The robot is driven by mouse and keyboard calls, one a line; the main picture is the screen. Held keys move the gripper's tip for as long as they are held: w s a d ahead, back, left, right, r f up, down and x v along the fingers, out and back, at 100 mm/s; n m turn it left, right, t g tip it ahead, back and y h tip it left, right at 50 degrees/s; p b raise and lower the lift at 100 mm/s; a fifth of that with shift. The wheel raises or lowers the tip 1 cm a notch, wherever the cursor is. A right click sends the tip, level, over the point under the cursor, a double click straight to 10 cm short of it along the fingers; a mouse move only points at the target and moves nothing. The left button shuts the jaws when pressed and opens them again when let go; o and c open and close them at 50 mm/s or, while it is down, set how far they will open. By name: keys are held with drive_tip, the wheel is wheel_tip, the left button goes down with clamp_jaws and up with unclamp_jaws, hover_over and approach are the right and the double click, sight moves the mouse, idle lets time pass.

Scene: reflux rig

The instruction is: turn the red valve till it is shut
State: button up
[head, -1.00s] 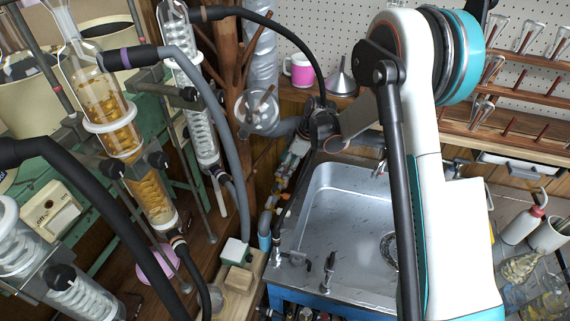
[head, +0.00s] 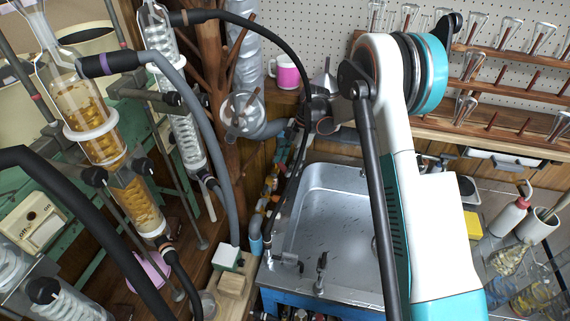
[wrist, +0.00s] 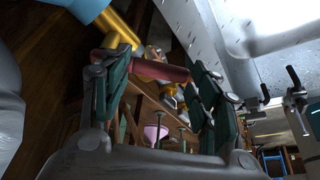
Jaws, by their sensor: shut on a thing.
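The red valve's handle (wrist: 150,68) shows in the wrist view as a red bar across the space between my fingers, beside a yellow pipe (wrist: 122,28). My gripper (wrist: 150,74), with dark green finger pads, is shut on this handle, one finger at each end. Brass-coloured fittings (wrist: 168,92) show just behind the bar. In the head view the valve is too small and too hidden among the pipework left of the sink to make out clearly. How far the valve is turned cannot be told.
The metal sink (head: 335,215) stands close to the right of the pipework. Glass condensers (head: 185,130) and a grey hose (head: 205,115) crowd the left. A black hose (head: 285,45) arches above. A pink and white mug (head: 288,72) stands behind.

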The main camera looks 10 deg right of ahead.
drive_tip(key=shift+d, duration=0.1)
idle(0.4)
drive_tip(key=o, duration=1.5)
drive_tip(key=shift+w, duration=0.1)
